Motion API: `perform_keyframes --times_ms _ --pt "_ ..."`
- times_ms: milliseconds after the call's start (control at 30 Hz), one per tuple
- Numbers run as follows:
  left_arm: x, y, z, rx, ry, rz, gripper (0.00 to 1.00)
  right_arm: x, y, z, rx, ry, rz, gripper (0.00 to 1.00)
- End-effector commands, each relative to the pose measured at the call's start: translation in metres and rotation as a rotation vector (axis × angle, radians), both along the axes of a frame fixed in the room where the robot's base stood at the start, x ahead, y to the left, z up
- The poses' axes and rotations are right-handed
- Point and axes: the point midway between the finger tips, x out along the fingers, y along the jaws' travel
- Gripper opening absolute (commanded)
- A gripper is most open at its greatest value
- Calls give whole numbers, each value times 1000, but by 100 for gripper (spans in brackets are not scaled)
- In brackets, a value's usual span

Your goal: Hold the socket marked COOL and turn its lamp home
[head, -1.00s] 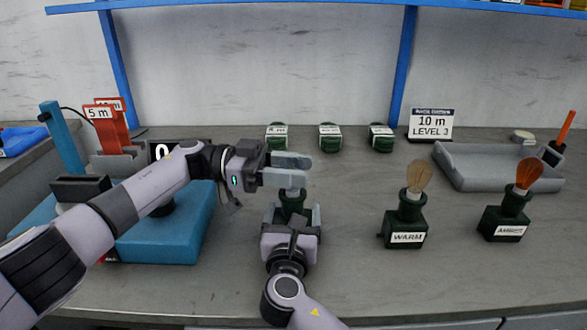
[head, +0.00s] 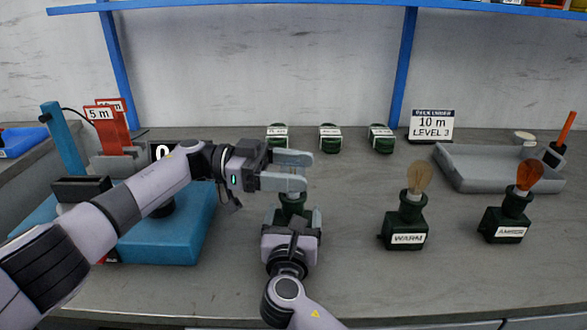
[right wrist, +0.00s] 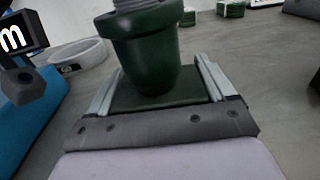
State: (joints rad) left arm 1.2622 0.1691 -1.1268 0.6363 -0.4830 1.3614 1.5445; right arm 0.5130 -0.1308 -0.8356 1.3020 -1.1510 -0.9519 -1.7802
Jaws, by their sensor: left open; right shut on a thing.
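A dark green socket (head: 293,206) stands at the middle of the bench. Its label is hidden by my right gripper, so I cannot read COOL on it. My right gripper (head: 291,226) is shut on its base from the front; the socket also shows in the right wrist view (right wrist: 146,55). A grey cap (right wrist: 135,5) shows at the socket's top there. My left gripper (head: 287,170) is open over the socket, its two fingers one behind the other. They hide most of what is above the socket, so I cannot make out the lamp bulb.
A WARM socket (head: 405,222) with a clear lamp and an AMBER socket (head: 506,222) with an orange lamp stand to the right. Several green coils (head: 330,138) lie at the back. A grey tray (head: 490,182) is back right, a blue station (head: 190,235) left.

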Motion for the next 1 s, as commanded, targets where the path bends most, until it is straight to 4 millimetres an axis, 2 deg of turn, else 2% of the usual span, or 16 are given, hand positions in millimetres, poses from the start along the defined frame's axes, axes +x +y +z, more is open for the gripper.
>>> perform_keyframes --times_ms 333,500,1000 --pt "11 52 0 -1 0 6 71 0 -1 0 -1 0 -2 54" --pt "14 68 1 -1 -1 4 71 0 -1 0 -1 0 -1 54" --pt "14 72 0 -5 -25 4 71 0 -1 0 -1 0 -1 54"
